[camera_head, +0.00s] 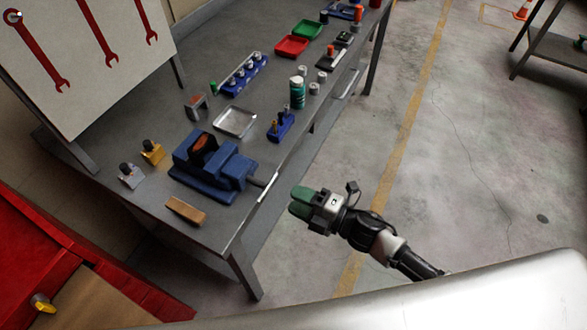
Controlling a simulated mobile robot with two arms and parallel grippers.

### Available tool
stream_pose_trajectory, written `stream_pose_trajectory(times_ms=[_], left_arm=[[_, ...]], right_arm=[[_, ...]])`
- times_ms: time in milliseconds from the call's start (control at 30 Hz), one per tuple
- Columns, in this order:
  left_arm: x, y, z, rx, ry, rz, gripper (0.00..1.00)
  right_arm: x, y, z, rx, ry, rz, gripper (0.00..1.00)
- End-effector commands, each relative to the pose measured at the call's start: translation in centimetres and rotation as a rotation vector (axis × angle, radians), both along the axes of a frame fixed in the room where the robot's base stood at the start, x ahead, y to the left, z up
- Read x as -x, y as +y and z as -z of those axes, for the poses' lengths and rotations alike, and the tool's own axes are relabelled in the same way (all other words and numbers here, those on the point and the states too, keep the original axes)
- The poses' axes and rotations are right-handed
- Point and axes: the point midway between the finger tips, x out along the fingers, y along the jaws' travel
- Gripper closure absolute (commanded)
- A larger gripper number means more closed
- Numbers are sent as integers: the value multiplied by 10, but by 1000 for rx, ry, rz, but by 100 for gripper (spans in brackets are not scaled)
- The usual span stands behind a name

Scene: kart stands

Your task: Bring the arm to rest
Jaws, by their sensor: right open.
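My right gripper (301,203) has green fingertips and is open and empty. It hangs in the free space off the right side of the grey workbench (222,225), over the concrete floor in the picture. The arm reaches in from the lower right. The gripper appears apart from the bench and from the blue vise (215,165) near the bench's close end. My left gripper is not in view.
On the bench stand a metal tray (235,121), a teal bottle (297,92), a blue socket rack (244,74), red (292,46) and green (307,29) trays and a wooden block (186,210). A red cabinet (40,255) is at lower left.

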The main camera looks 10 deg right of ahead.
Motion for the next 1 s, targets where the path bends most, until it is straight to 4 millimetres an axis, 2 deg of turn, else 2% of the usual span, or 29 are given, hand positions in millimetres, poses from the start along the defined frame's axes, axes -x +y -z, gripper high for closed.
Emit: stream_pose_trajectory(times_ms=[233, 333, 367, 467, 567, 600, 667, 700, 767, 800, 867, 967, 1000], left_arm=[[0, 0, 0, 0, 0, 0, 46], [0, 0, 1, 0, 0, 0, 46], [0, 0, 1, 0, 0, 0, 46], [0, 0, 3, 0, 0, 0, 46], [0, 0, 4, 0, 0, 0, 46], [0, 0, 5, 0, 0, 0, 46], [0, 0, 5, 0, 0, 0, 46], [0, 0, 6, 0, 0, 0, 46], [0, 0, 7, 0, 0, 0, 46], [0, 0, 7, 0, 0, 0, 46], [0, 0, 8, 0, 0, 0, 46], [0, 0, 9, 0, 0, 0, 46], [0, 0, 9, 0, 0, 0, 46]], right_arm=[[-1, -1, 3, -1, 10, 8, 55], [-5, -11, 23, -12, 80, 67, 55], [-7, -16, 33, -17, 117, 98, 55], [-10, -41, 81, -47, 288, 242, 55], [-1, -71, 141, -87, 498, 419, 55], [7, -83, 165, -100, 580, 490, 55], [23, -101, 199, -122, 700, 594, 55], [36, -110, 221, -135, 780, 662, 55], [59, -124, 252, -155, 894, 761, 55], [77, -133, 272, -168, 969, 828, 55], [106, -143, 299, -184, 1078, 924, 55], [161, -157, 339, -208, 1257, 1084, 55], [185, -160, 353, -217, 1327, 1145, 55]])
